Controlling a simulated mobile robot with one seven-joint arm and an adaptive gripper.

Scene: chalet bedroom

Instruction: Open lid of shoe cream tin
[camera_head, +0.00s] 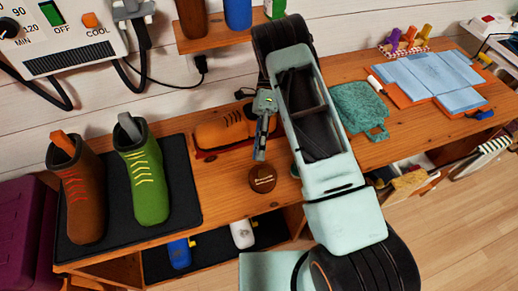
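The shoe cream tin (263,179) is small, round and dark brown, with pale lettering on its top. It sits near the front edge of the wooden bench, and its lid appears to be on. My gripper (261,153) points down just behind the tin, with its fingertips close to the tin's far rim. I cannot tell whether they touch it. The fingers show as one narrow shape from this side, so their opening is hidden. Nothing is visibly held.
A brown boot (76,200) and a green boot (145,180) stand on a dark mat (184,198) at left. A green cloth (358,108) and blue sheets (425,78) lie at right. My arm hides part of the bench.

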